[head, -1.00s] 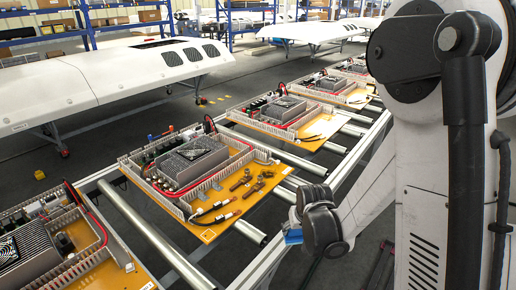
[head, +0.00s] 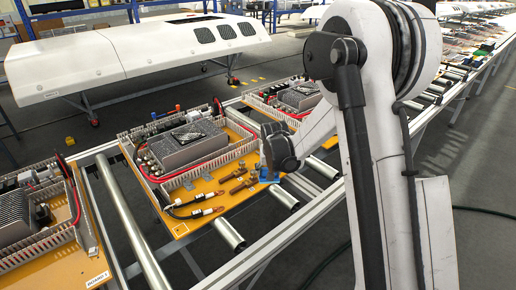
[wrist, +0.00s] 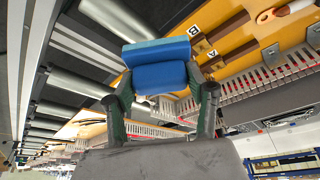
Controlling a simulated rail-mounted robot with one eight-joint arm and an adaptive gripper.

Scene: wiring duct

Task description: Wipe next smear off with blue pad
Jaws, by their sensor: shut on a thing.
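My gripper (wrist: 160,88) is shut on a blue pad (wrist: 158,52), with one finger on each side of it in the wrist view. In the head view my gripper (head: 272,172) is at the right edge of the middle orange board (head: 196,212). The pad shows there as a small blue patch (head: 268,177) below the gripper, at the board's right edge. I cannot tell whether it touches the board. The board also shows in the wrist view (wrist: 232,42), beside and behind the pad. I cannot make out any smear; the pad and gripper hide part of the board.
The board carries a grey power unit (head: 190,146), slotted wiring ducts, a red cable and loose brown-and-black cable ends (head: 196,211). It lies on a roller conveyor (head: 228,235) with similar boards on both sides. A white panel (head: 130,55) stands behind.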

